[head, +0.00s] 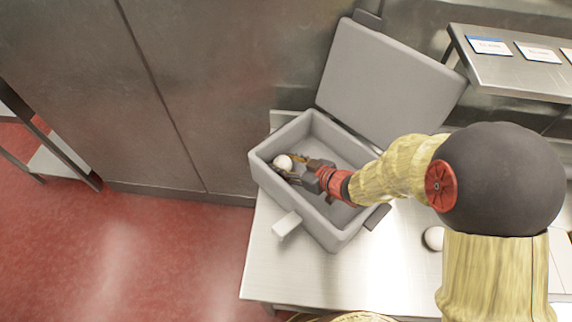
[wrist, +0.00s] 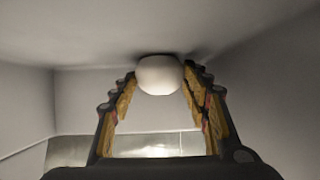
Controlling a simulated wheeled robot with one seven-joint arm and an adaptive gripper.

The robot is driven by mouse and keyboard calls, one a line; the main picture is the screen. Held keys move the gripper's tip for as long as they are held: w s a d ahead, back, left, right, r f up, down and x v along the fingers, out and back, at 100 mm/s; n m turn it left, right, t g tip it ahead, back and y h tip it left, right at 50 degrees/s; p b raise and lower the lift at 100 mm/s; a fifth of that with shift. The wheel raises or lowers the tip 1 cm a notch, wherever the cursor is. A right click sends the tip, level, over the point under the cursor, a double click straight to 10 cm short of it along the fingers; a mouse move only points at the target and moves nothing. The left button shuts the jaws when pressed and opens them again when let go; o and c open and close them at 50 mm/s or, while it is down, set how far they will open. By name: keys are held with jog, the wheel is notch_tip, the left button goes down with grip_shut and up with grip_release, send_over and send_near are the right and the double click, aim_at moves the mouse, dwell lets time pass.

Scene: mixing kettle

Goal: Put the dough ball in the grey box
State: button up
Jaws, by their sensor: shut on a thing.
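The grey box (head: 345,225) stands on the steel table with its lid (head: 385,75) swung open at the back. My gripper (head: 287,168) reaches down inside the box, near its left wall. It is shut on the white dough ball (head: 283,162). In the wrist view the dough ball (wrist: 159,75) sits between the fingertips of my gripper (wrist: 160,78), with the box's grey inner walls (wrist: 270,75) around it. I cannot tell whether the ball touches the box's floor or wall.
A second white ball (head: 433,238) lies on the steel table (head: 275,268) to the right of the box, partly hidden by my arm. A raised steel shelf (head: 520,75) with several cards is at the upper right. A tall steel cabinet (head: 190,90) stands behind on the left.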

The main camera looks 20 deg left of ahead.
aim_at(287, 164)
jog(key=shift+f, duration=0.15)
jog(key=o, duration=1.2)
jog(key=shift+d+r, duration=0.1)
jog(key=shift+r, duration=0.15)
jog(key=p+v, duration=0.2)
jog(key=v, duration=0.4)
jog(key=shift+d+r, duration=0.1)
jog(key=shift+s+d+r, duration=0.15)
jog(key=shift+s+d, duration=0.05)
jog(key=shift+d, duration=0.2)
